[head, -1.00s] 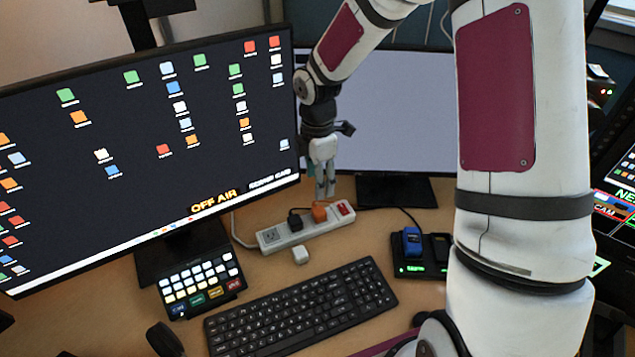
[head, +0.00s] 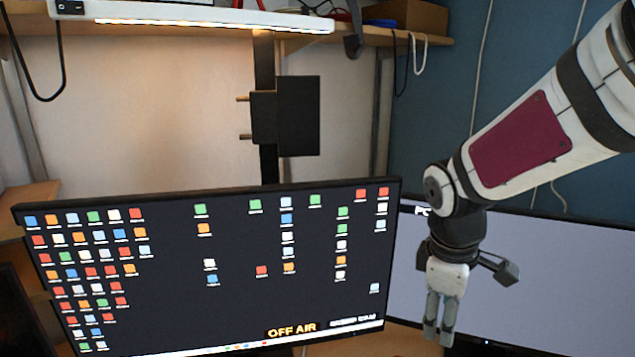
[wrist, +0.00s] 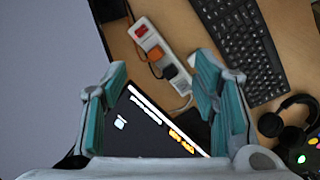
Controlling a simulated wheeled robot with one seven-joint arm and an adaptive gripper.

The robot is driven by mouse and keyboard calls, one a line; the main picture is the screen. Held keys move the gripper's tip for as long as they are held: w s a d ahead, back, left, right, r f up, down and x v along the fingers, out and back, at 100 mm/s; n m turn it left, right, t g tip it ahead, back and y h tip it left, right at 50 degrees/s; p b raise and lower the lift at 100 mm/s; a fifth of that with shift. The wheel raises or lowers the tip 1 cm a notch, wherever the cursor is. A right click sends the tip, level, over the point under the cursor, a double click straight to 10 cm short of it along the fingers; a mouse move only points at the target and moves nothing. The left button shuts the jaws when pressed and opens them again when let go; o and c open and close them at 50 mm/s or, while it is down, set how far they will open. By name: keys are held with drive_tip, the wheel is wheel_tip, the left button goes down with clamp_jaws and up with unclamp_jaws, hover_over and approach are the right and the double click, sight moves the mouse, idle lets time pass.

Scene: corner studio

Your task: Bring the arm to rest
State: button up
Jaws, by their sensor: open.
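My gripper (head: 440,318) hangs fingers-down in front of the blank grey-lit monitor (head: 545,270) in the head view, just right of the dark monitor (head: 150,270) full of icons. In the wrist view my gripper (wrist: 160,105) has its two teal-padded fingers wide apart with nothing between them. Beyond the fingers lie the dark monitor's lower corner (wrist: 150,120) and the desk. My arm reaches in from the upper right of the head view.
The wrist view shows a white power strip (wrist: 158,50) with an orange and a black plug, a black keyboard (wrist: 240,40) and headphones (wrist: 285,118) on the desk (wrist: 185,25). A shelf with a lit lamp bar (head: 200,18) runs above the monitors.

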drive_tip(key=s+r+m+t, duration=0.1)
drive_tip(key=s+r+m, duration=0.1)
drive_tip(key=s, duration=0.4)
drive_tip(key=s+a+r+m+t+y, duration=0.1)
drive_tip(key=s+r+m, duration=0.2)
drive_tip(key=s+m, duration=0.2)
drive_tip(key=s+r+m, duration=0.3)
drive_tip(key=s+m, duration=0.1)
drive_tip(key=s, duration=0.2)
drive_tip(key=shift+s+a+t+y, duration=0.2)
drive_tip(key=shift+s+t+y, duration=0.1)
drive_tip(key=shift+s+t, duration=0.1)
